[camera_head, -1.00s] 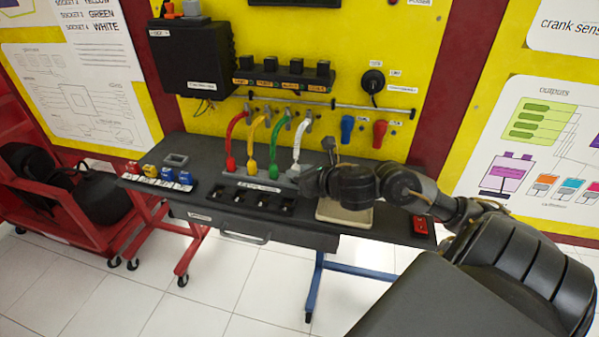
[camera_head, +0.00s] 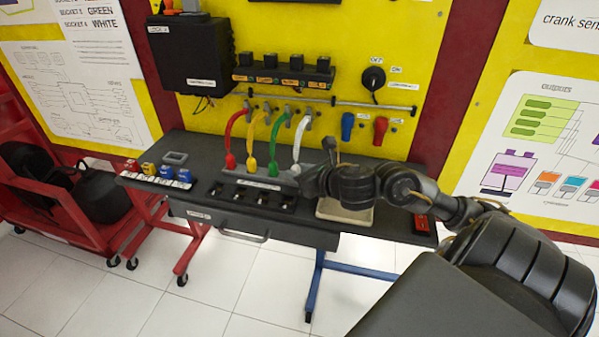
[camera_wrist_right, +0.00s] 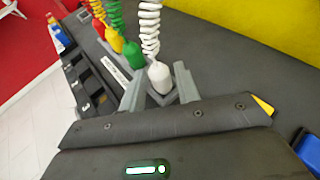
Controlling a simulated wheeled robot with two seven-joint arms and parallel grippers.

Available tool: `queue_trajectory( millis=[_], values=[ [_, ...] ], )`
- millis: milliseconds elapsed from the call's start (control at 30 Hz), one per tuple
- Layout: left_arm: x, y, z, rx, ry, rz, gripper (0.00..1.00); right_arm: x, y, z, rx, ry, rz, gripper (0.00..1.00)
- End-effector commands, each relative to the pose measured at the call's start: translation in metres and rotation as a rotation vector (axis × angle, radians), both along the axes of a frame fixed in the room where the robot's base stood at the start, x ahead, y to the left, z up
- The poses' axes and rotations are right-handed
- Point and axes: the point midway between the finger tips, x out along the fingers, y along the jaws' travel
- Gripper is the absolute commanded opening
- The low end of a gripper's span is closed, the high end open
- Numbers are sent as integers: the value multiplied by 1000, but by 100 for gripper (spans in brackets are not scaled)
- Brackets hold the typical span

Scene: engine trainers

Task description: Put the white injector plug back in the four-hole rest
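The white injector plug (camera_head: 295,170) stands at the right end of the row of plugs, its coiled white cable rising to the panel. It also shows in the right wrist view (camera_wrist_right: 160,77), upright and in line with the others. The grey four-hole rest (camera_head: 258,179) lies under the row; the white plug's lower end and its hole are hidden. My right gripper (camera_wrist_right: 160,82) has one finger on each side of the white plug, with narrow gaps, and looks open. In the head view it is mostly hidden behind my wrist. My left gripper is out of view.
Red (camera_head: 230,162), yellow (camera_head: 253,166) and green (camera_head: 273,168) plugs stand left of the white one. A black socket strip (camera_head: 240,205) lies in front. A beige pad (camera_head: 340,212) lies under my wrist. Small coloured blocks (camera_head: 165,174) sit at the table's left.

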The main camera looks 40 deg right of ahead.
Motion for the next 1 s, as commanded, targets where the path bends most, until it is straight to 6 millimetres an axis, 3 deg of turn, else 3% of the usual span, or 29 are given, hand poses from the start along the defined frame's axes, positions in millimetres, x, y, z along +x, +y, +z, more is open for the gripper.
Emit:
queue_trajectory(
  millis=[600,1000],
  values=[
    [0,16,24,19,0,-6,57,-38,1,26,1,1,1,32],
    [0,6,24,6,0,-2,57,-41,1,27,0,0,0,32]
  ],
)
